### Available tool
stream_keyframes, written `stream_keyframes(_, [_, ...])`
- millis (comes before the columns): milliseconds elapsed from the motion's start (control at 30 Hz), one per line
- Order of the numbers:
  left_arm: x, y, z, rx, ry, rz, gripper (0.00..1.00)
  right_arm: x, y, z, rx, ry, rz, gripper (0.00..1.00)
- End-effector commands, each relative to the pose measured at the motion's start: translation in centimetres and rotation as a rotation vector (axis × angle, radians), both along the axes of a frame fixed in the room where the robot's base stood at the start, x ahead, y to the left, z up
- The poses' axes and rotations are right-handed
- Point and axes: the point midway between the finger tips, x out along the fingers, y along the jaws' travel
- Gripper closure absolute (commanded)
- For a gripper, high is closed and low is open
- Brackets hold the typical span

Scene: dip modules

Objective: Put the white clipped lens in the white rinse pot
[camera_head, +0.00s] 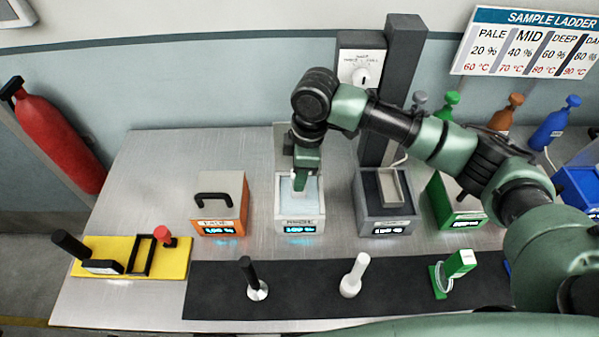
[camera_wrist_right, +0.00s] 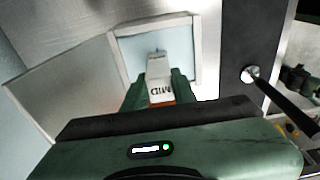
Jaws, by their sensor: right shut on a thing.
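The white rinse pot (camera_head: 298,224) stands in the middle of the bench, open, with pale blue liquid inside. Its pale rim also shows in the right wrist view (camera_wrist_right: 196,60). My right gripper (camera_head: 300,183) points down over the pot's opening. It is shut on the white clip of the lens, marked MID (camera_wrist_right: 160,80). The clip shows as a small white piece between the fingers in the head view (camera_head: 299,182). The lens itself is hidden or too small to make out, and I cannot tell whether it touches the liquid. My left gripper is not in view.
An orange pot (camera_head: 219,226) with a handled lid stands left of the rinse pot. A grey pot (camera_head: 386,227) and a green pot (camera_head: 455,215) stand right. A dark mat (camera_head: 305,302) in front holds a black-handled tool, a white-handled tool and a green clip (camera_head: 459,263). A yellow tray (camera_head: 180,262) lies left.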

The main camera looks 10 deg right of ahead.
Motion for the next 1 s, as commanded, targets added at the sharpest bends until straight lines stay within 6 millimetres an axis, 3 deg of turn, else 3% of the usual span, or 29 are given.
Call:
stream_keyframes(400, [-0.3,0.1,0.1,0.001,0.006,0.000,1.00,0.0,0.0,-0.7,0.000,-0.001,0.000,1.00])
stream_keyframes(433, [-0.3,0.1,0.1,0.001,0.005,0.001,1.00,0.0,0.0,-0.7,0.000,-0.001,0.000,0.71])
stream_keyframes(500, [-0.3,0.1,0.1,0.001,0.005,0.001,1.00,0.0,0.0,-0.7,0.000,-0.001,0.000,0.52])
stream_keyframes(833, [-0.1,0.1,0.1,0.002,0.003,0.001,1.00,0.0,0.0,-0.6,0.000,-0.001,0.001,0.52])
stream_keyframes(1000, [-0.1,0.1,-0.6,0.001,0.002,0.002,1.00,0.1,-0.1,1.0,0.002,-0.006,0.000,0.52])
